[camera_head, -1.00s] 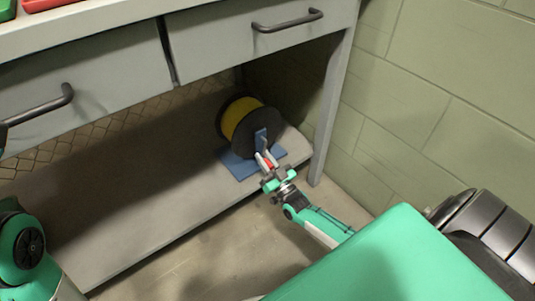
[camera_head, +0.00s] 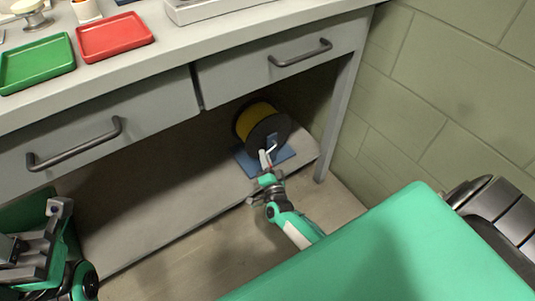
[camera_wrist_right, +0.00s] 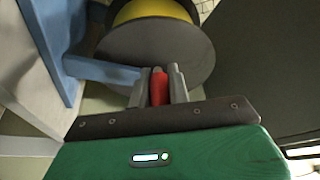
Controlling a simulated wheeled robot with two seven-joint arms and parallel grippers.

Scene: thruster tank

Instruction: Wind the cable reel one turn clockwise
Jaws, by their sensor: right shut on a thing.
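The cable reel (camera_head: 246,122) has yellow cable between dark round flanges and sits on a blue stand (camera_head: 245,163) on the low shelf under the bench. In the right wrist view the reel's dark flange (camera_wrist_right: 185,45) fills the upper middle, with the blue stand (camera_wrist_right: 62,40) at left. My right gripper (camera_head: 267,163) is at the reel's front, its fingers (camera_wrist_right: 160,90) closed around a red crank handle (camera_wrist_right: 158,88). The crank's link to the reel is mostly hidden. My left gripper (camera_head: 45,235) is at the lower left, away from the reel; its fingers are unclear.
The bench above has two drawers with dark handles (camera_head: 75,145) (camera_head: 300,54). A green tray (camera_head: 38,64) and a red tray (camera_head: 114,36) lie on top. A bench leg (camera_head: 338,120) and a block wall (camera_head: 445,80) stand right of the reel. The shelf left of the reel is clear.

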